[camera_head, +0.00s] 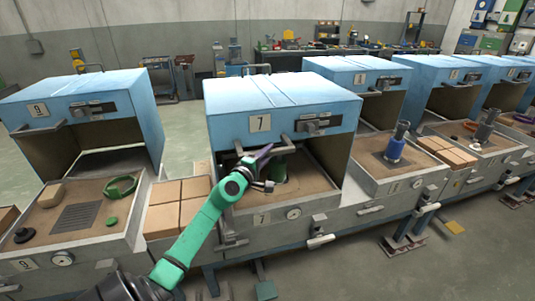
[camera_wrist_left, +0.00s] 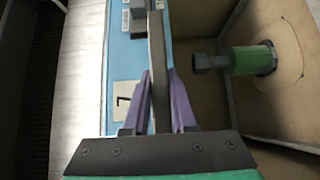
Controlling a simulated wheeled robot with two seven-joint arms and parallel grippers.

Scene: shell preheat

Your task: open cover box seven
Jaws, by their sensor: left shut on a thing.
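Cover box seven (camera_head: 275,92) is a blue hood with a "7" plate on its front, raised above a sandy tray (camera_head: 312,182) so that its front is open. A grey handle bar (camera_head: 285,147) runs along the hood's lower front edge. My left gripper (camera_head: 265,151), with purple fingers, is at this bar. In the left wrist view the gripper (camera_wrist_left: 159,95) is shut on the handle bar (camera_wrist_left: 157,50), beside the blue cover front (camera_wrist_left: 120,75). My right gripper is not in view.
Tan blocks (camera_head: 180,205) lie between the boxes.

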